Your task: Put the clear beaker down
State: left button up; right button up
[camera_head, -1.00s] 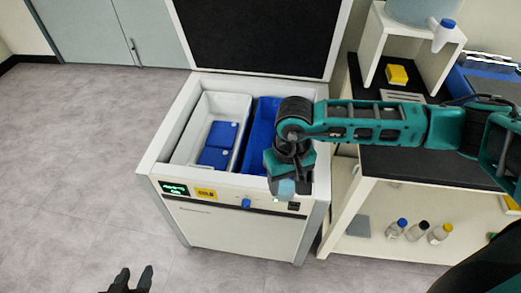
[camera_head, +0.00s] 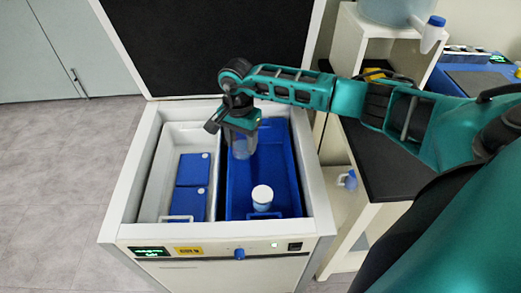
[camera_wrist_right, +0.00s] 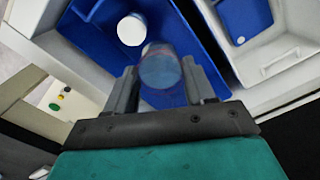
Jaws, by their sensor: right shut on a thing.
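The clear beaker (camera_head: 242,146) is held in my right gripper (camera_head: 240,132) over the back part of the blue bin (camera_head: 235,205) in the freeze dryer. In the right wrist view the beaker (camera_wrist_right: 161,68) sits between the two fingers of the gripper (camera_wrist_right: 165,85), with the blue bin behind it. I cannot tell whether its base touches the bin floor. A white-capped container (camera_head: 262,195) stands in the same bin, nearer the front. My left gripper is out of view.
A white bin (camera_head: 150,190) with blue blocks (camera_head: 193,170) lies left of the blue bin. The freeze dryer's lid (camera_head: 215,45) stands open behind. A black-topped bench (camera_head: 375,160) is at the right. The blue bin's middle floor looks clear.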

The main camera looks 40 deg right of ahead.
jog(key=w+d+f+m+b, duration=0.3)
jog(key=w+d+f+m, duration=0.15)
jog(key=d+m, duration=0.5)
jog(key=m+b, duration=0.3)
jog(key=b, duration=1)
send_over(261, 181)
jog(key=shift+n, duration=0.25)
notch_tip(261, 181, down, 16)
jog(key=shift+a+f, duration=0.1)
jog(key=shift+f, duration=0.1)
notch_tip(261, 181, down, 4)
jog(key=b, duration=0.3)
jog(key=shift+r, duration=0.1)
jog(key=shift+f+b, duration=0.3)
jog(key=shift+b, duration=0.15)
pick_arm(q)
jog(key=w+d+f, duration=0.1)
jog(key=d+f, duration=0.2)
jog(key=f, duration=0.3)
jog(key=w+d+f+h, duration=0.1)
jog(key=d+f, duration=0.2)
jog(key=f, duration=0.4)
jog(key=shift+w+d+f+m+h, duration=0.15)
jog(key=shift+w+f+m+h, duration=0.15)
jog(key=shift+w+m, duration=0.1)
pick_arm(e)
jog(key=shift+r, duration=0.1)
